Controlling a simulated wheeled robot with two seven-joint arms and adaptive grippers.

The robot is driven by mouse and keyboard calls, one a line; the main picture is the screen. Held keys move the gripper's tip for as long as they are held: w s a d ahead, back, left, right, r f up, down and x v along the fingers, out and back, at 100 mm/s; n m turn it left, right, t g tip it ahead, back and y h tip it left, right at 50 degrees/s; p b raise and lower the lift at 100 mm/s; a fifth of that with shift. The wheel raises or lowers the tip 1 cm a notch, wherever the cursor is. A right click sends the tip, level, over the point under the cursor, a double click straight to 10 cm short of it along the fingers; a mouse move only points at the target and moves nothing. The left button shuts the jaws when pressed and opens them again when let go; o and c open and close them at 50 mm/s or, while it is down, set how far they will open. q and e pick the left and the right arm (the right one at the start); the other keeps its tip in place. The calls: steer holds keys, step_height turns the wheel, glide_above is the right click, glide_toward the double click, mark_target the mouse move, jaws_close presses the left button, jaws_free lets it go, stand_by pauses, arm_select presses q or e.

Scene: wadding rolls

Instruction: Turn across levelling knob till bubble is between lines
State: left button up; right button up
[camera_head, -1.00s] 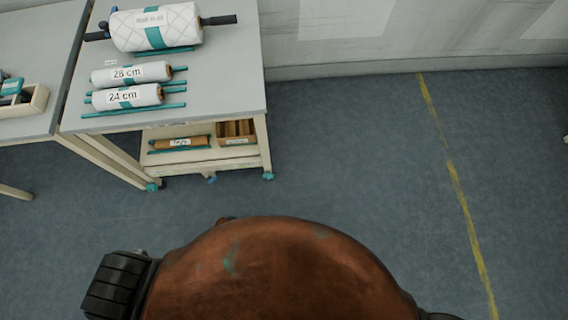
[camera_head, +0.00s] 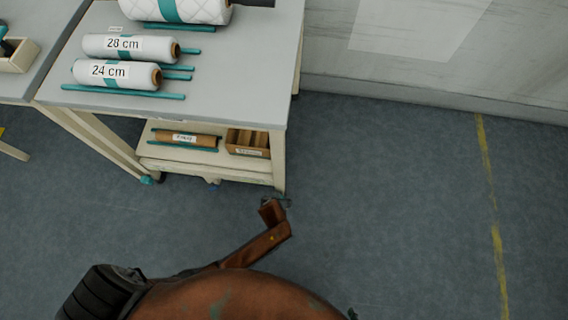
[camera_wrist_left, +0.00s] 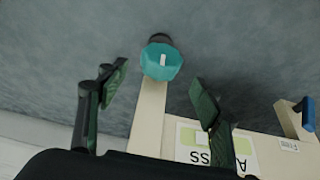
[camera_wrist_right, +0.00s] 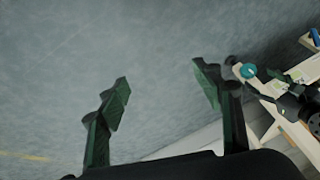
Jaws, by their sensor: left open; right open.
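A teal faceted knob (camera_wrist_left: 162,62) with a white mark sits at the end of a cream leg in the left wrist view. A green-and-white label (camera_wrist_left: 216,146) ending in "SS" is beside that leg, upside down and partly covered. My left gripper (camera_wrist_left: 157,80) is open, with the knob ahead of and between its fingers, apparently not touching. The right wrist view also shows a teal knob (camera_wrist_right: 248,71), to the right of my open, empty right gripper (camera_wrist_right: 162,78). In the head view a brown arm reaches towards the cart's near right leg. I see no bubble or level lines.
The cream cart (camera_head: 226,98) carries white rolls marked 28 cm (camera_head: 128,46) and 24 cm (camera_head: 115,73). Its lower shelf holds a brown roll (camera_head: 184,138) and a wooden box (camera_head: 248,143). A wall stands behind. The floor to the right is open, with a yellow line (camera_head: 499,261).

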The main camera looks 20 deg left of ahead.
arm_select(q)
steer(key=b+x, duration=0.2)
steer(key=x, duration=0.1)
steer(key=b+x, duration=0.1)
steer(key=x, duration=0.1)
steer(key=shift+s+f, duration=0.2)
steer(key=shift+f, duration=0.15)
steer(key=shift+w+a+f+b, duration=0.1)
steer(key=shift+w+f+b, duration=0.4)
steer(key=shift+f+b, duration=0.25)
arm_select(e)
step_height(320, 180, down, 7)
steer(key=w+t, duration=0.1)
steer(key=t, duration=0.2)
steer(key=shift+d, duration=0.45)
arm_select(q)
steer(key=shift+r, duration=0.1)
steer(key=shift+c, duration=0.3)
steer(key=c, duration=1.1)
